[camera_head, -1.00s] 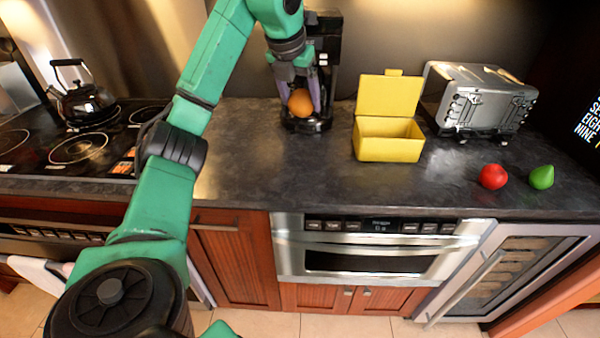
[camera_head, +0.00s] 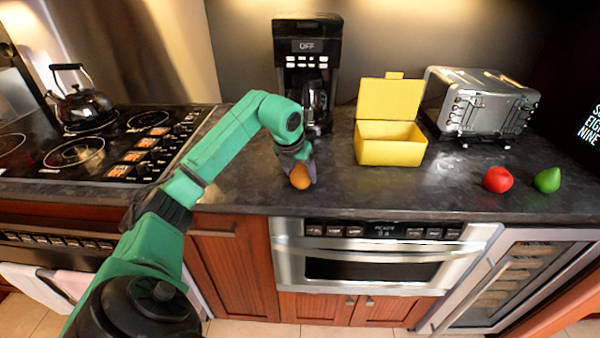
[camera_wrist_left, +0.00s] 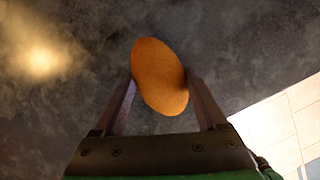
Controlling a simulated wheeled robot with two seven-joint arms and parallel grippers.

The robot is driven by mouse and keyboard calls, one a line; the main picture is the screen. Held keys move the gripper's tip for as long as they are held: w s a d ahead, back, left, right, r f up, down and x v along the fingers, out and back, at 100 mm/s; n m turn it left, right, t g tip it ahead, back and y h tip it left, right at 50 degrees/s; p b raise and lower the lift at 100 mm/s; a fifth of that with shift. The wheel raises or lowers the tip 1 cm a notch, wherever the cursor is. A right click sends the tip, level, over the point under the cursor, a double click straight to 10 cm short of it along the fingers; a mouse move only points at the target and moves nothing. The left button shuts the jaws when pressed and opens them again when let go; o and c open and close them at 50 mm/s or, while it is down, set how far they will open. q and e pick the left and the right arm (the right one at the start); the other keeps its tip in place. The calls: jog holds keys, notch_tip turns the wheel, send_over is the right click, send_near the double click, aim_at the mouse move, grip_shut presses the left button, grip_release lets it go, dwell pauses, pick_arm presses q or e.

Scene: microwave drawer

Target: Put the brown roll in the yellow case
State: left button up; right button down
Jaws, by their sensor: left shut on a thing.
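The brown roll (camera_head: 300,177) is an orange-brown oval held between the fingers of my left gripper (camera_head: 297,168), left of the yellow case. In the left wrist view the roll (camera_wrist_left: 160,77) sits between the two fingertips of the left gripper (camera_wrist_left: 160,85), over the dark counter. I cannot tell its exact height above the counter. The yellow case (camera_head: 391,152) stands on the counter with its lid (camera_head: 389,99) raised at the back. Its inside shows no contents. My right gripper is not in view.
A black coffee maker (camera_head: 307,65) stands behind the left gripper. A silver toaster oven (camera_head: 480,104) is right of the case. A red fruit (camera_head: 497,179) and a green fruit (camera_head: 547,180) lie at the right. The counter (camera_head: 440,195) is clear in front of the case.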

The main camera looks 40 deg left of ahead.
pick_arm(q)
jog(key=shift+s+d+f, duration=0.1)
jog(key=o, duration=1.2)
jog(key=shift+o, duration=0.4)
jog(key=shift+r, duration=0.35)
jog(key=v, duration=1.1)
jog(key=shift+s+r, duration=0.2)
jog(key=shift+r, duration=0.1)
jog(key=shift+d, duration=0.1)
